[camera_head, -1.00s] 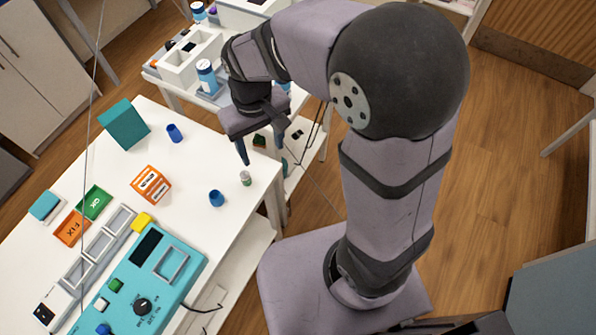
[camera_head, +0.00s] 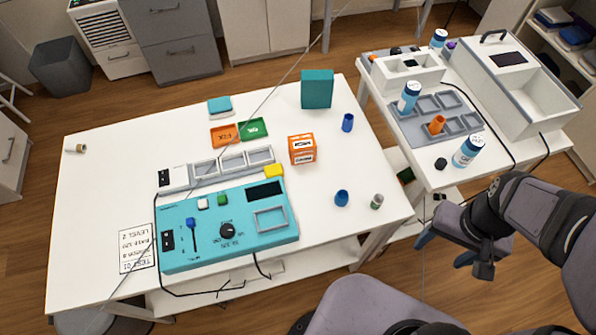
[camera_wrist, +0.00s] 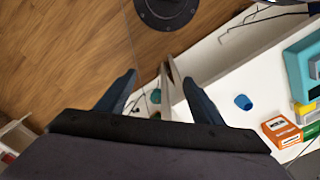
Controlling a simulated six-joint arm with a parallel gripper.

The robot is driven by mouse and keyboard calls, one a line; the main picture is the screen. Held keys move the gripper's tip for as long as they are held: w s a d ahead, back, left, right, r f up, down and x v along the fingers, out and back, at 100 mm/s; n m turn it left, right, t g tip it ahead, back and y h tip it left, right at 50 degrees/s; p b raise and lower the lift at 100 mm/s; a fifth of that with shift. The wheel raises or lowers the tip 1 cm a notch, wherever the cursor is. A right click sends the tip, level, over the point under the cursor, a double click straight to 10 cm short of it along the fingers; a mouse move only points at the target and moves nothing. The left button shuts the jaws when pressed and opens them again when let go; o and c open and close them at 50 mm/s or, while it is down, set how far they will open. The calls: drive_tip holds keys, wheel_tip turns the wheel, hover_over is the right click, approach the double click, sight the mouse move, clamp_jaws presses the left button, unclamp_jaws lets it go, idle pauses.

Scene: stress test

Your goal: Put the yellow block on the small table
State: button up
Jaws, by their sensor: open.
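The yellow block (camera_head: 274,171) lies on the big white table, at the right end of the grey tray row and just behind the teal control box. It also shows at the right edge of the wrist view (camera_wrist: 305,107). The small white table (camera_head: 425,167) stands to the right, across a narrow gap. My gripper (camera_head: 445,249) is open and empty, in front of the small table and well right of the block. In the wrist view its two fingers (camera_wrist: 160,80) are spread, with floor and the table's side beyond them.
An orange box (camera_head: 302,149) stands close behind the yellow block. The teal control box (camera_head: 185,250) is in front. A blue cup (camera_head: 341,198) and a small jar (camera_head: 377,201) stand near the right edge. Bottles, trays and a white bin (camera_head: 527,90) crowd the small table.

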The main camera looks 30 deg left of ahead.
drive_tip(key=w+a+n+t, duration=0.2)
drive_tip(key=w+a+n, duration=0.1)
drive_tip(key=w+a, duration=0.65)
drive_tip(key=n+t+y, duration=0.1)
drive_tip(key=n+y, duration=0.2)
drive_tip(key=n, duration=0.3)
approach(274, 170)
drive_tip(key=shift+s+a+f, duration=0.2)
drive_tip(key=shift+a+f, duration=0.35)
drive_tip(key=shift+w+d+p+x, duration=0.15)
drive_tip(key=shift+p+x, duration=0.1)
drive_tip(key=shift+x, duration=0.75)
drive_tip(key=shift+w+d+p+x, duration=0.1)
drive_tip(key=shift+p+x, duration=0.1)
drive_tip(key=shift+x, duration=0.8)
drive_tip(key=shift+w+d+p+x, duration=0.15)
drive_tip(key=shift+p+x, duration=0.1)
drive_tip(key=shift+x, duration=0.75)
drive_tip(key=shift+w+a+f, duration=0.1)
drive_tip(key=shift+a+f, duration=0.1)
drive_tip(key=shift+f, duration=0.4)
drive_tip(key=c, duration=1.2)
